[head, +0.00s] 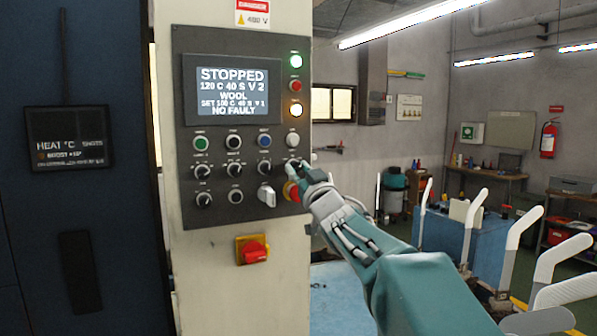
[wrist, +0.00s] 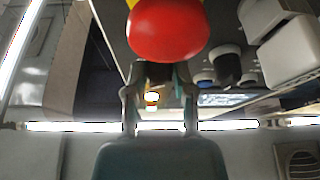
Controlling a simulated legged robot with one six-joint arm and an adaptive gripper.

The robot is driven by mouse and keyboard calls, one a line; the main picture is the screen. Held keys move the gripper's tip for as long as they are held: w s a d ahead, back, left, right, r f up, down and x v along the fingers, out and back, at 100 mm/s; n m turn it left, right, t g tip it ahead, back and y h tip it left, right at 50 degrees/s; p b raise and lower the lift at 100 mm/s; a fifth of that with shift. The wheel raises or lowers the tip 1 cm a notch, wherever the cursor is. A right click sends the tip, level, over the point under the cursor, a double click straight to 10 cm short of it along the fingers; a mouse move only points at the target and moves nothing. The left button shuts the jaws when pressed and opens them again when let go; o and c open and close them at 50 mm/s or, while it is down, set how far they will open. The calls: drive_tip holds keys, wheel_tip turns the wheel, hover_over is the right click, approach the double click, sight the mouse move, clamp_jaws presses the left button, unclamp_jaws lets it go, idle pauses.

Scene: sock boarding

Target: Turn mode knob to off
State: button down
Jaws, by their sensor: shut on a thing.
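The grey control panel (head: 225,215) stands in front of me, with a lit screen (head: 233,90) reading STOPPED, WOOL and NO FAULT. My gripper (head: 296,171) is at the right end of the panel's upper knob row. In the wrist view my gripper (wrist: 156,76) is shut on a dark knob (wrist: 156,70), one finger on each side. The knob labels are too small to read, so I cannot confirm this is the mode knob. Its pointer is hidden by the fingers.
A red mushroom button (head: 291,191) sits right under my gripper and looms large in the wrist view (wrist: 168,28). A grey lever knob (head: 267,196) is close to its left. A red switch on yellow (head: 253,251) is lower. A blue machine (head: 90,220) stands at left.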

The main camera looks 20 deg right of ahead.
drive_tip(key=n+y, duration=0.2)
drive_tip(key=n, duration=0.2)
drive_tip(key=shift+d+r+n, duration=0.1)
drive_tip(key=shift+n, duration=0.2)
drive_tip(key=shift+n+g+y, duration=0.5)
drive_tip(key=shift+n+y, duration=0.15)
drive_tip(key=shift+n, duration=0.75)
drive_tip(key=shift+n+g+y, duration=0.5)
drive_tip(key=shift+n+y, duration=0.15)
drive_tip(key=shift+n, duration=1.05)
drive_tip(key=shift+c, duration=2.2)
unclamp_jaws()
drive_tip(key=v, duration=1.2)
